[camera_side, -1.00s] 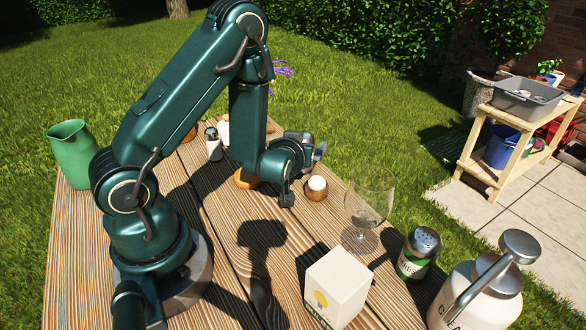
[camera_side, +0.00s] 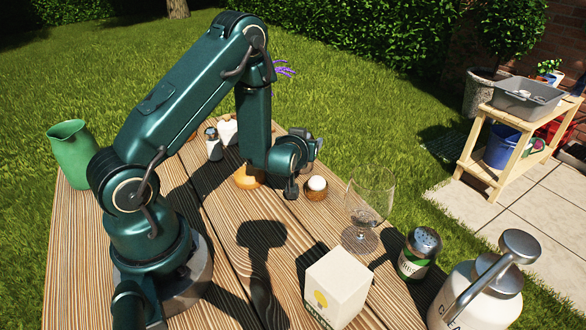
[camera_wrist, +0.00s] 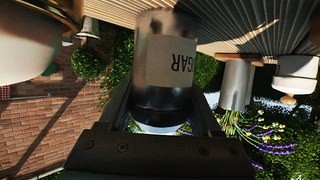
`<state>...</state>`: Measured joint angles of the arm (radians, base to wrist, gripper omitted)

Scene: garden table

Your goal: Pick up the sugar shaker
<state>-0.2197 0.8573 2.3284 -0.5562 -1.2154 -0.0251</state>
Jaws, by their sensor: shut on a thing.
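The sugar shaker (camera_wrist: 168,62) fills the middle of the wrist view. It is a grey cylinder with a label reading SUGAR and a darker section below it in the picture. My gripper (camera_wrist: 160,108) is shut on it, with one dark jaw along each side. The picture is turned over, with the table boards at the top. In the side view the shaker and the jaws are hidden behind my arm, so I cannot tell whether the shaker is clear of the table.
An egg in a brown cup (camera_side: 317,189) and a wine glass (camera_side: 370,208) stand right of my wrist. A carton (camera_side: 338,289), a green-labelled shaker (camera_side: 417,258) and a white canister (camera_side: 480,296) stand nearer. A small shaker (camera_side: 213,148) and green jug (camera_side: 72,155) are left.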

